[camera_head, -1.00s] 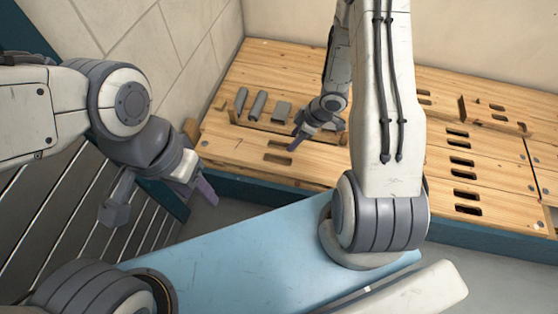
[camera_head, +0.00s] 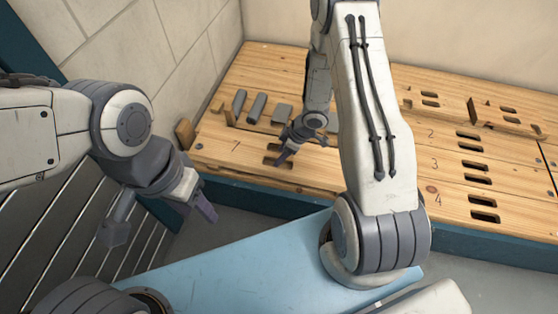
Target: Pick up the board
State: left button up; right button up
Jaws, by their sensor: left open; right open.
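A pale wooden floor of boards with paired dark slots lies behind my blue base. The board at the front left (camera_head: 216,150) bears a number that looks like 1. My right gripper (camera_head: 282,160) points down at this board's slots and partly hides them; I cannot tell whether its fingertips are inside a slot. Boards marked 2 (camera_head: 425,134), 3 (camera_head: 420,162) and 4 (camera_head: 425,195) lie to the right, partly behind my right arm. My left gripper (camera_head: 207,207) is open and empty over the gap left of my base, away from the boards.
Several grey blocks (camera_head: 257,107) stand in a row behind the front left board. A small wooden block (camera_head: 185,133) stands at its left end. A slatted dark panel (camera_head: 60,220) is at the left. Pale walls (camera_head: 150,50) close off the left and back.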

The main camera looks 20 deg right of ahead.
jog(key=shift+f, duration=0.15)
dwell(0.8)
grip_shut()
dwell(1.2)
